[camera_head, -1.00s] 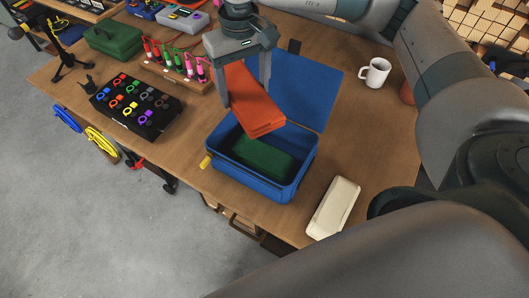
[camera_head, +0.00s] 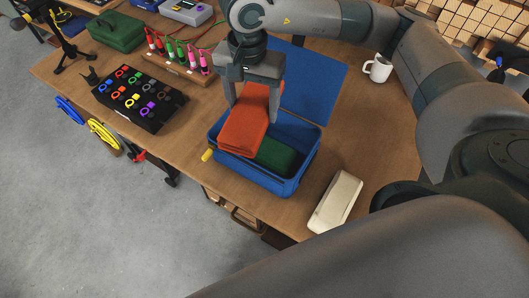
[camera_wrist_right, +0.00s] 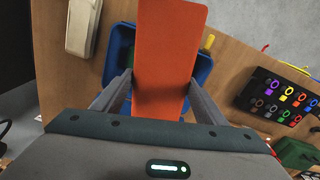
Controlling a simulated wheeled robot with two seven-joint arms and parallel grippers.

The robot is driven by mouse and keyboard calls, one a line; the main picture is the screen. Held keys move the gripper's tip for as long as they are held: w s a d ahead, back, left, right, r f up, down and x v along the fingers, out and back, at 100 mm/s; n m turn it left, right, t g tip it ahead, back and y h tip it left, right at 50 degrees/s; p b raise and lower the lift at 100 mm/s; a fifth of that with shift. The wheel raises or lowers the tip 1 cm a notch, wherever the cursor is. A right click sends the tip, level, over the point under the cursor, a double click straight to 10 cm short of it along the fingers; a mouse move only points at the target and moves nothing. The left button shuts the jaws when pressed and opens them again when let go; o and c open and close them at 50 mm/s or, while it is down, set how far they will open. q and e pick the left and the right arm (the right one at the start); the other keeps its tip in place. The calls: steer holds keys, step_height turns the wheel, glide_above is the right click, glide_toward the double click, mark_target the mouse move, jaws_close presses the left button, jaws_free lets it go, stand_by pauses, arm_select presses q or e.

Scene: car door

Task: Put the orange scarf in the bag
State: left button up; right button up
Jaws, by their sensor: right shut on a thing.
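The orange scarf (camera_head: 244,124) is a folded flat slab. My right gripper (camera_head: 253,100) is shut on it and holds it over the left part of the open blue bag (camera_head: 265,184). The scarf also fills the middle of the right wrist view (camera_wrist_right: 168,60), between my right gripper's fingers (camera_wrist_right: 162,95). The bag is a box-like case with its lid (camera_head: 312,85) laid back behind it. A folded green cloth (camera_head: 276,155) lies inside, toward the right. I cannot tell whether the scarf touches the bag. My left gripper is not in view.
A cream case (camera_head: 335,202) lies right of the bag near the table's front edge. A black tray of coloured rings (camera_head: 140,98) and a rack of bright-handled tools (camera_head: 178,58) stand left. A white mug (camera_head: 378,68) is at the back right.

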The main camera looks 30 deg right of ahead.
mark_target(255, 112)
steer(key=m, duration=0.1)
steer(key=s+f+m, duration=0.1)
steer(key=m, duration=0.1)
steer(key=s+f+m, duration=0.1)
steer(key=m, duration=0.1)
steer(key=shift+s+a+f, duration=0.1)
steer(key=shift+a+f, duration=0.1)
steer(key=m, duration=0.2)
steer(key=s+f+m, duration=0.2)
steer(key=m, duration=0.1)
steer(key=shift+a+m+b, duration=0.15)
steer(key=shift+m+b, duration=0.15)
steer(key=s+f+m, duration=0.1)
steer(key=m, duration=0.2)
steer(key=s+f+m, duration=0.1)
steer(key=m, duration=0.2)
steer(key=s+f+m, duration=0.1)
steer(key=m, duration=0.2)
steer(key=shift+s+a+m+b, duration=0.25)
steer(key=shift+s+m+b, duration=0.05)
steer(key=shift+m, duration=0.1)
